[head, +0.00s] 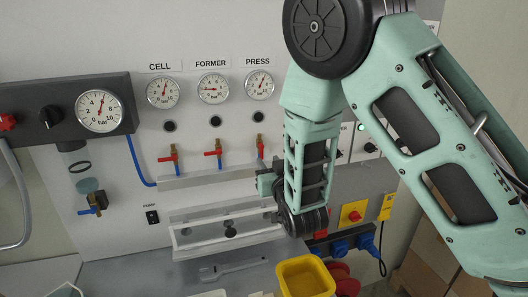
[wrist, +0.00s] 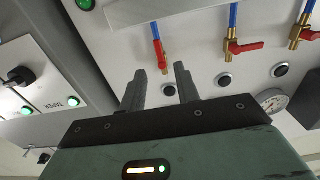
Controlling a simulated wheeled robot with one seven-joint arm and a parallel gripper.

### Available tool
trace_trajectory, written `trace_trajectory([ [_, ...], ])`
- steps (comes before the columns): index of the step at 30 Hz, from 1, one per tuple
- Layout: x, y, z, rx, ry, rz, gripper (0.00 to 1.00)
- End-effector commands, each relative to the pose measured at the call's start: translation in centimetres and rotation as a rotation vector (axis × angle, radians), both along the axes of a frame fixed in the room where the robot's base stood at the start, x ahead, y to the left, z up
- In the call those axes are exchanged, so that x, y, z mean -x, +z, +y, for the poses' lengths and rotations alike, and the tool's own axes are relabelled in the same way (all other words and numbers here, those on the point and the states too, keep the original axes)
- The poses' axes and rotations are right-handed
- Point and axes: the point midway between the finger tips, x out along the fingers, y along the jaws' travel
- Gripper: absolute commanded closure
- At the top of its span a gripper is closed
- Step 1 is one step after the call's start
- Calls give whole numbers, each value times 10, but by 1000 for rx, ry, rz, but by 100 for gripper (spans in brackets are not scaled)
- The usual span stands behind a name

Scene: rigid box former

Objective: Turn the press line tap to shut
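The press tap (head: 260,148) is the rightmost of three red-handled taps on the panel, below the gauge (head: 259,85) labelled PRESS. Its red handle looks upright, in line with the pipe. In the wrist view, which is turned over, the press tap (wrist: 158,50) is the leftmost, its handle along the blue hose. My gripper (wrist: 160,68) has its two dark fingers apart with nothing between them. The fingertips point toward the press tap, and no contact shows.
The former tap (head: 214,152) and cell tap (head: 170,157) stand to the left, handles crosswise. Below are a clear-covered former (head: 225,235), a yellow bin (head: 306,277) and a red knob on a yellow plate (head: 354,215). A control panel stands right, partly behind my arm.

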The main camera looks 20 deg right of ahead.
Motion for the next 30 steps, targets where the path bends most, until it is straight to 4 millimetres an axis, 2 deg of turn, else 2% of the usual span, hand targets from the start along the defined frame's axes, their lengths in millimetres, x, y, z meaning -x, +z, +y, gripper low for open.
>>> trace_trajectory([
  [3,-22,3,0,1,-1,0,68],
  [9,-46,2,0,1,-1,0,68],
  [21,-53,-1,0,0,0,1,68],
  [24,-53,-1,0,0,0,1,96],
  [25,-53,-1,0,0,0,1,100],
  [30,-53,-1,0,-1,0,0,100],
])
